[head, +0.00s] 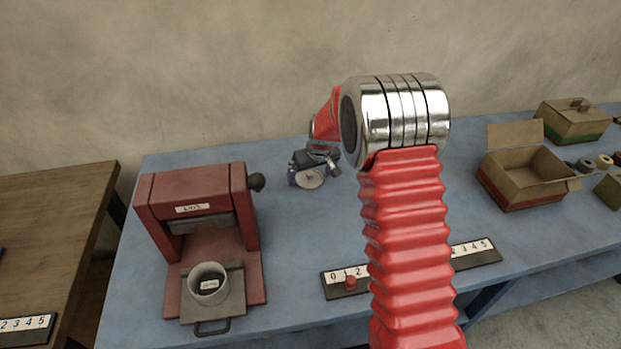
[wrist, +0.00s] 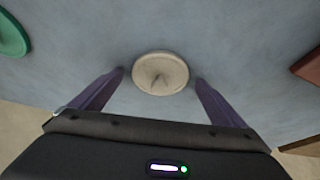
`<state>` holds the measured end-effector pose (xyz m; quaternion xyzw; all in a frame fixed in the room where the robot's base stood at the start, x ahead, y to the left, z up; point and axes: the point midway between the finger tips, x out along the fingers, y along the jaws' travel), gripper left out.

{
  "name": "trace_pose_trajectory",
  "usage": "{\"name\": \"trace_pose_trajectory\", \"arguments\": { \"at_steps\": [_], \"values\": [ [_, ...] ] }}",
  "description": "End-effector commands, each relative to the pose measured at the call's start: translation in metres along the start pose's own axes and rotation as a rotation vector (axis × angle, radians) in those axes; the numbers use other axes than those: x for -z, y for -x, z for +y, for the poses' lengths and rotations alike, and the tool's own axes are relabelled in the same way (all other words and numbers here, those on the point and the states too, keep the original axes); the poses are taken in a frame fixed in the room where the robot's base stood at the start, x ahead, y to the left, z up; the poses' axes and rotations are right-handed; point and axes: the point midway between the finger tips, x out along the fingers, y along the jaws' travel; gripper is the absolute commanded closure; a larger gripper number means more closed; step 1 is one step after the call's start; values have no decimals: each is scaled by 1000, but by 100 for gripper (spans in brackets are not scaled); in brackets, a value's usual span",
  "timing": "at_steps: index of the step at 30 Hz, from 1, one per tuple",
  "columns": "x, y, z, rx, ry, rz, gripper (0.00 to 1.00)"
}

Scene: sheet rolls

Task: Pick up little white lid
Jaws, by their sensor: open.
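The little white lid (wrist: 160,73) is a round off-white disc with a small raised knob, lying on the blue table. In the wrist view it sits between the tips of my open gripper (wrist: 160,77), with a small gap at each side. In the head view the lid (head: 309,180) shows partly, just below my gripper (head: 314,170). I cannot tell the exact height of the fingertips above the table.
A red press (head: 205,215) with a grey cup (head: 208,283) stands left on the blue table (head: 280,235). A numbered strip (head: 475,254) lies at the front, partly hidden by my arm. An open cardboard box (head: 520,190) stands right. A green round thing (wrist: 12,35) shows in the wrist view.

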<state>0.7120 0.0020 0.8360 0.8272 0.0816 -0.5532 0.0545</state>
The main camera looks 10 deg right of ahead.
Motion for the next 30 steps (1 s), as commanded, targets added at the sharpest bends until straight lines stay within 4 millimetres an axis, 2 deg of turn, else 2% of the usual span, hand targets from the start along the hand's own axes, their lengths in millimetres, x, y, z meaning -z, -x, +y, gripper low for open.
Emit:
{"name": "trace_pose_trajectory", "arguments": {
  "at_steps": [12, 30],
  "values": [
    [0, 0, 0, 0, 0, 0, 7],
    [0, 0, 0, 0, 0, 0, 49]
  ]
}}
